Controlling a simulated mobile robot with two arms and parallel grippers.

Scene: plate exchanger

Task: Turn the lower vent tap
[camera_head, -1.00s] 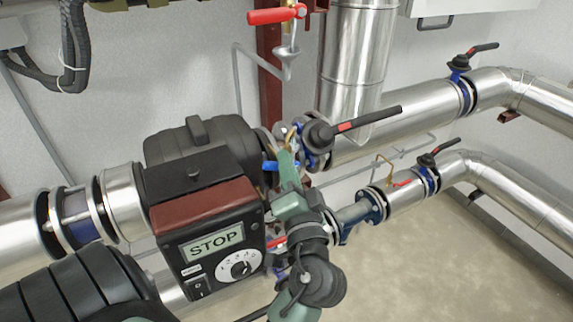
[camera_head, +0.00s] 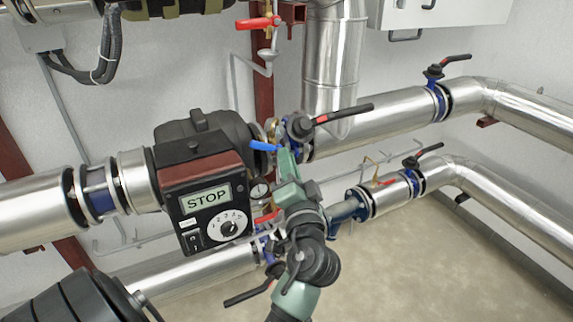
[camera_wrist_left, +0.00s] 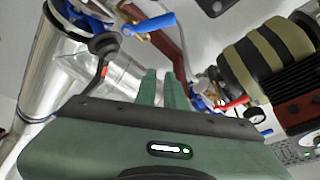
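A small tap with a bent brass tube (camera_head: 372,160) and a short red handle (camera_head: 385,183) sits on the lower right pipe. Another red lever (camera_head: 267,217) is on the lower line, left of my left wrist. I cannot tell for sure which is the lower vent tap. My left gripper (camera_head: 286,154), green, points up beside a blue lever (camera_head: 262,146), well left of the brass tube. In the left wrist view its fingers (camera_wrist_left: 160,88) stand slightly apart with nothing visible between them. The blue lever (camera_wrist_left: 148,24) shows beyond them. My right gripper is not in view.
Black-handled valves sit on the upper pipe (camera_head: 342,110) and on the right pipes (camera_head: 436,72). A red-handled tap (camera_head: 258,22) is at the top. The floor (camera_head: 440,250) at lower right is clear.

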